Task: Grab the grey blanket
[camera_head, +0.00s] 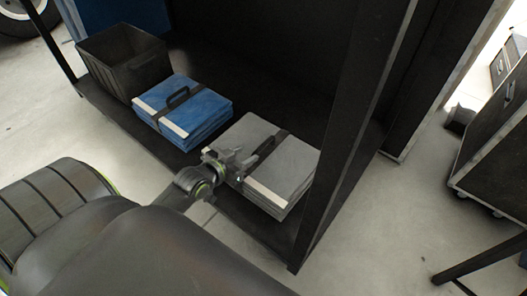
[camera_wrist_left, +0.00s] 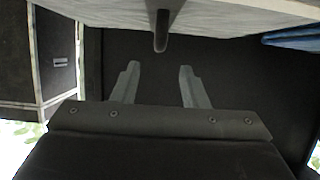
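The grey blanket (camera_head: 284,171) is a folded stack with a dark strap and a black handle (camera_head: 266,145) on top. It lies on the black shelf at its right end, beside a dark upright post. My left gripper (camera_head: 238,160) is at the blanket's left front edge, close to the handle. In the left wrist view, the left gripper (camera_wrist_left: 155,82) is open with two separate fingers and nothing between them. The handle (camera_wrist_left: 161,40) hangs into that view just beyond the fingertips, and the pale blanket (camera_wrist_left: 225,14) fills the top. My right gripper is not in view.
A folded blue blanket (camera_head: 192,108) with its own handle lies left of the grey one. A black crate (camera_head: 122,62) stands farther left on the shelf (camera_head: 252,228). A dark post (camera_head: 345,150) rises close to the grey blanket's right side. Dark cases (camera_head: 497,140) stand at the right.

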